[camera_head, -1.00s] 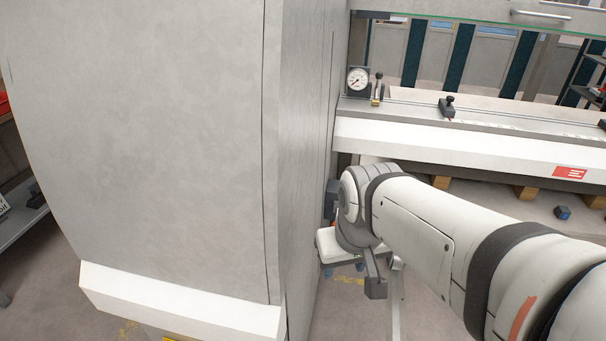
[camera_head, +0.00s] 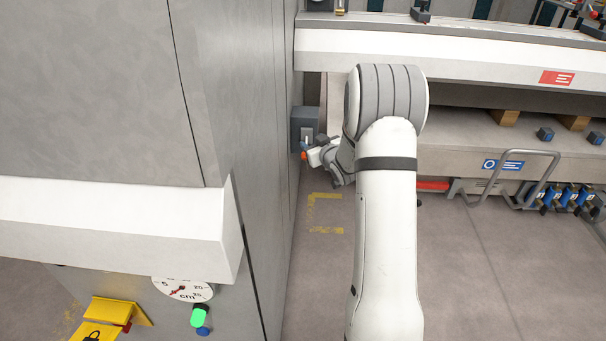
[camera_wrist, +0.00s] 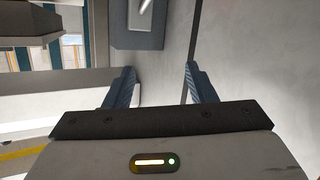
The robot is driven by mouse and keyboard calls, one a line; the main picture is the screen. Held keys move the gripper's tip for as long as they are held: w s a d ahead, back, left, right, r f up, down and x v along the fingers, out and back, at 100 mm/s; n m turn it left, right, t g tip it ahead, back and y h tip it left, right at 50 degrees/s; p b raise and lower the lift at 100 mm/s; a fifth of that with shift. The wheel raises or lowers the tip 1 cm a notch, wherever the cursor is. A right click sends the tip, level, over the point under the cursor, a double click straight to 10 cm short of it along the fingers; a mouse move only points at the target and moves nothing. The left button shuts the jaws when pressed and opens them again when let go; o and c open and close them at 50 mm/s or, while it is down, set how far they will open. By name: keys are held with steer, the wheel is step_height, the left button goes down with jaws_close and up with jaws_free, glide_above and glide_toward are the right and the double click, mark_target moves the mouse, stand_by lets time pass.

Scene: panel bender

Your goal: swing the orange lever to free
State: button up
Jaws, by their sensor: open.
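A small grey box (camera_head: 304,121) is mounted on the side of the large grey machine cabinet. A small orange piece (camera_head: 303,155) shows just below it; I cannot tell whether it is the lever's end. In the wrist view the box (camera_wrist: 137,30) is at the top, with a pale bar (camera_wrist: 146,5) on it, cut off by the edge. No orange shows there. My gripper (camera_wrist: 161,78) is open, its two blue fingers apart with nothing between them. In the head view my gripper is small and partly hidden by my wrist, close to the box.
The grey cabinet (camera_head: 215,110) stands close on the left of my arm. The white machine beam (camera_head: 450,58) runs behind it. Below are a yellow lock-marked flap (camera_head: 100,325), a round dial (camera_head: 183,289) and a green knob (camera_head: 198,316).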

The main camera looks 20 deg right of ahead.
step_height(320, 180, down, 11)
steer(key=w+d+n+t+y+b, duration=0.1)
steer(key=d+t+y+b, duration=0.1)
steer(key=y+b, duration=0.15)
steer(key=shift+h, duration=0.45)
steer(key=w+b, duration=0.1)
steer(key=w, duration=0.1)
steer(key=w+a+b, duration=0.1)
steer(key=w, duration=0.3)
steer(key=shift+w+a+f+b, duration=0.2)
steer(key=shift+w+f+b, duration=0.1)
steer(key=shift+b, duration=0.1)
steer(key=shift+w+a+r, duration=0.1)
steer(key=shift+w, duration=0.6)
steer(key=shift+c, duration=0.5)
